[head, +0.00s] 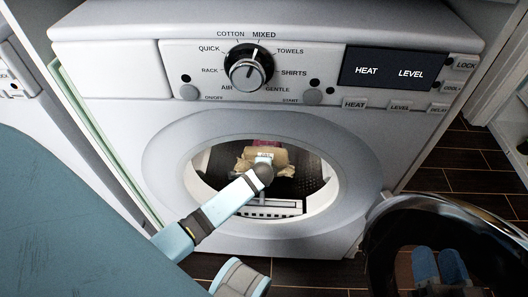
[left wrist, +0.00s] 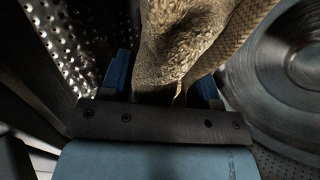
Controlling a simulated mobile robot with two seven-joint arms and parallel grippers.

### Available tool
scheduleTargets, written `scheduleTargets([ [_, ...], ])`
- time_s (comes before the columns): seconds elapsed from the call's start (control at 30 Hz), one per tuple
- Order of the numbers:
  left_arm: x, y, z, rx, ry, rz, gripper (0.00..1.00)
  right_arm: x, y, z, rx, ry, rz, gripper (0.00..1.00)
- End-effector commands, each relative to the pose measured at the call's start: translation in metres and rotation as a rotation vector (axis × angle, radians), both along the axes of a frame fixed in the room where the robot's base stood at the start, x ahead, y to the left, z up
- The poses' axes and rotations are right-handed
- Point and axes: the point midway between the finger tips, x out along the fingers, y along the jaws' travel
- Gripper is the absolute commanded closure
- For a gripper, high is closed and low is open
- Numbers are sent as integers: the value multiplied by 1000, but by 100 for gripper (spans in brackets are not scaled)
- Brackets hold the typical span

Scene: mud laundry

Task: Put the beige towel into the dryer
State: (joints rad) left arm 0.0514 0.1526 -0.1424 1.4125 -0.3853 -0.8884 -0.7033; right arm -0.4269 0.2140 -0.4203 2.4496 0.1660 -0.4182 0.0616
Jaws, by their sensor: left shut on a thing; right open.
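The beige towel (head: 282,157) is bunched inside the open round mouth of the white dryer (head: 110,120). My left arm reaches through that opening from the left. In the left wrist view my left gripper (left wrist: 162,78) is shut on the beige towel (left wrist: 185,40), with a blue finger on either side of it. Perforated metal drum wall (left wrist: 75,35) shows beside it. The towel's far end is out of that view, and the left fingers are hard to make out in the head view.
The dryer's control panel (head: 245,70) with a central knob runs above the opening. A pale cabinet or machine side (head: 22,80) stands close on the left. Dark tiled floor (head: 465,165) is clear to the right of the dryer. A small reddish patch (head: 265,143) shows behind the towel.

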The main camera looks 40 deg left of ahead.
Motion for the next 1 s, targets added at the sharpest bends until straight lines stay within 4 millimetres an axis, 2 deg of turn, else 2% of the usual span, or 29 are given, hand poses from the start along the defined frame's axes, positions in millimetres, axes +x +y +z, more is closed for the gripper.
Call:
scheduleTargets([
  [0.2, 1, 0, -3, 1, -2, 0, 78, 0, 0, 0, 0, 0, 0, 57],
  [0.23, 0, 0, -4, 0, 0, 0, 37, 0, 0, 0, 0, 0, 0, 57],
  [0.3, 0, 0, -3, 0, 0, 0, 21, 0, 0, 0, 0, -1, 0, 57],
  [0.33, 0, 0, -3, 0, 0, 0, 19, 0, 0, 0, 0, -1, 0, 57],
  [0.63, 0, 0, -1, 1, -1, 0, 19, 0, 0, 0, 0, -1, 0, 57],
  [0.77, 1, 0, 11, 0, -5, 1, 19, 0, 0, -1, 0, 0, 0, 57],
  [1.0, -31, -18, 54, 0, -1, -1, 19, -2, -3, 42, 55, -99, -35, 57],
])
